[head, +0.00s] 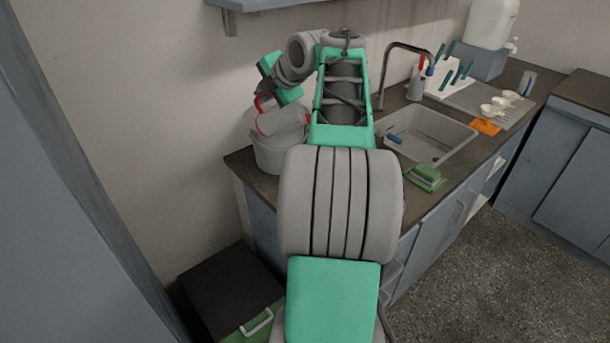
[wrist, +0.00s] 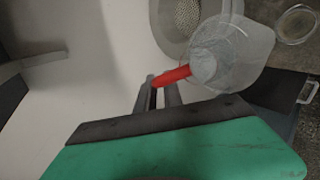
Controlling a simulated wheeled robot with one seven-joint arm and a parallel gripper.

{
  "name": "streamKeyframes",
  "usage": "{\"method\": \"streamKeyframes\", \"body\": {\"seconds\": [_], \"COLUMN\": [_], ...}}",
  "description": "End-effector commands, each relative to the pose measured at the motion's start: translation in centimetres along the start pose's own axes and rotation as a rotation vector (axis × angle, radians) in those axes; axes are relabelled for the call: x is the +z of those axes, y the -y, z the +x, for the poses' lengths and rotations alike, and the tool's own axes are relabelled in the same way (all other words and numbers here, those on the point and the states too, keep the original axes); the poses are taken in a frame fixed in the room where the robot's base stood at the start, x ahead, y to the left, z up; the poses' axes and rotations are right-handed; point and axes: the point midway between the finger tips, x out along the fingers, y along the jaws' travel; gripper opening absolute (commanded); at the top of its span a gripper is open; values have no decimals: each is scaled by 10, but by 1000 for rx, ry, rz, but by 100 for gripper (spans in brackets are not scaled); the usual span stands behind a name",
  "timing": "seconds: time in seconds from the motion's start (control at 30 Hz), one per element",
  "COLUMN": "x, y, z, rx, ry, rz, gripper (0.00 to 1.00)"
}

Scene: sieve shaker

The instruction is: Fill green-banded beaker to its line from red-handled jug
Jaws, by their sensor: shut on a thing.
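The red-handled jug (head: 283,119) is clear and tilted, at the mouth of a pale bucket on the counter's left end. In the wrist view the jug (wrist: 240,50) has greyish contents near its handle end. My gripper (wrist: 160,88) is shut on its red handle (wrist: 172,77).
The pale bucket (head: 280,158) holds a grey speckled surface in the wrist view (wrist: 187,18). A dark box (head: 228,288) stands on the floor.

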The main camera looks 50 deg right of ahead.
Motion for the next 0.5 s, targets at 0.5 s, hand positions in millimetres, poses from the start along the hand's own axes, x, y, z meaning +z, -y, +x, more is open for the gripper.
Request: {"method": "streamKeyframes", "body": {"seconds": [0.5], "x": [1], "y": [0], "z": [-2], "rx": [29], "ry": [-5], "rz": [11], "gripper": [0]}}
